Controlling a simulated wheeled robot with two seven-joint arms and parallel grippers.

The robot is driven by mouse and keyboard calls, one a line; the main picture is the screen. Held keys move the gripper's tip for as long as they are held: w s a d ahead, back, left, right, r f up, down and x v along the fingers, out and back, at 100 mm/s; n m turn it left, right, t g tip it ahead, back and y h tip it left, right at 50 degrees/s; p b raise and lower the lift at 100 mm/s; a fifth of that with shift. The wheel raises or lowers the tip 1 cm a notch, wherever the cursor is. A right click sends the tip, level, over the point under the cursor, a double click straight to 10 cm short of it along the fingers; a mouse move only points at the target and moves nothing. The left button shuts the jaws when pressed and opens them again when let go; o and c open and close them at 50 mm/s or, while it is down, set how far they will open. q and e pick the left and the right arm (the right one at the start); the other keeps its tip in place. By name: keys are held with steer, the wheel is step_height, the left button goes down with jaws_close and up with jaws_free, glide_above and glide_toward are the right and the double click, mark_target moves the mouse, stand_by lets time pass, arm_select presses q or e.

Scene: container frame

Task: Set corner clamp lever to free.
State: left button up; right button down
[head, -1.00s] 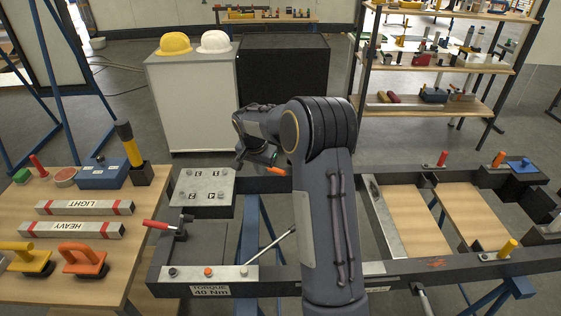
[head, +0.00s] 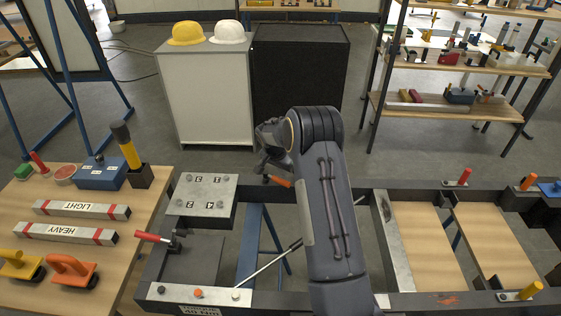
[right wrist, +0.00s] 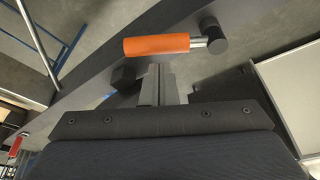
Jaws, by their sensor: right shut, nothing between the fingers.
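An orange lever handle (head: 280,181) shows at the frame's far rail, partly hidden by my right arm. In the right wrist view the orange handle (right wrist: 157,46) lies crosswise, joined by a short silver rod to a dark round pivot (right wrist: 212,38). My right gripper (right wrist: 160,72) is shut and empty, its fingertips just below the handle in that picture; whether they touch it I cannot tell. My left gripper is not in view.
The dark frame (head: 355,183) has a numbered plate (head: 202,207) and a red-handled clamp (head: 152,237) at left. A thin rod (head: 268,268) slants across the opening. A tool table (head: 130,262) is at far left.

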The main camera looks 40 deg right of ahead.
mark_target(277, 179)
steer(key=shift+x, duration=1.55)
steer(key=shift+s+a+f+b, duration=0.1)
steer(key=shift+a+f+b, duration=0.1)
steer(key=shift+a+b, duration=0.4)
steer(key=shift+s+m+b, duration=0.1)
steer(key=shift+m+b, duration=0.3)
steer(key=shift+r, duration=0.25)
